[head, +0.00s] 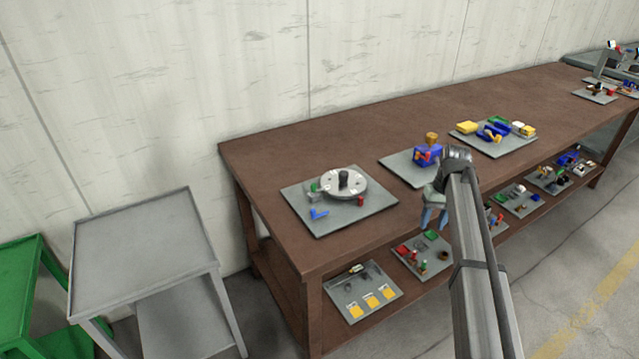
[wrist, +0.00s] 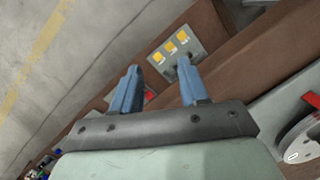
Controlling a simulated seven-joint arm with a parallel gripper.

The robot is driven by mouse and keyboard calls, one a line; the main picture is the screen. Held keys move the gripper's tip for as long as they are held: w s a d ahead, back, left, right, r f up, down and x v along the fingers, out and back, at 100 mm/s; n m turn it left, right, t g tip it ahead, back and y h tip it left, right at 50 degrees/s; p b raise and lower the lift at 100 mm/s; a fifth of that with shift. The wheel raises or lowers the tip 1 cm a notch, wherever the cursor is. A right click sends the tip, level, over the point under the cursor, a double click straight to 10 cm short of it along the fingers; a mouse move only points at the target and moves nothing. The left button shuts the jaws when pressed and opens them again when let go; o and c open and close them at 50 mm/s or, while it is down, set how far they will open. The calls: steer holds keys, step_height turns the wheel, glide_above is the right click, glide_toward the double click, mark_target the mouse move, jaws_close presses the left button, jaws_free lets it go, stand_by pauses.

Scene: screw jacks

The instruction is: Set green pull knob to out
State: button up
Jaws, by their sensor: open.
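No thing shows clearly as a green pull knob. Small green parts show in the head view: one on the board with the round disc (head: 314,186), one on a lower-shelf board (head: 431,235), and one on a board farther back (head: 498,120). I cannot tell which, if any, is the knob. My gripper (head: 433,217) hangs at the table's front edge with its blue fingers pointing down, apart from the boards. In the wrist view my gripper (wrist: 158,64) is open, with nothing between its fingers.
The brown table (head: 400,115) carries several grey boards with parts. A grey disc (head: 330,182) sits on the nearest board. A lower-shelf board has yellow squares (head: 371,301). A grey side table (head: 140,235) and a green stand (head: 18,252) are at left.

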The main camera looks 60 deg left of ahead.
steer(key=s+a+r+n, duration=0.3)
steer(key=s+a+r, duration=0.4)
steer(key=a+r, duration=0.4)
step_height(320, 180, up, 9)
steer(key=n+t, duration=0.2)
steer(key=n, duration=0.4)
glide_above(314, 184)
steer(key=shift+y, duration=0.3)
step_height(314, 184, down, 14)
steer(key=shift+f, duration=0.1)
steer(key=shift+c, duration=0.2)
jaws_close()
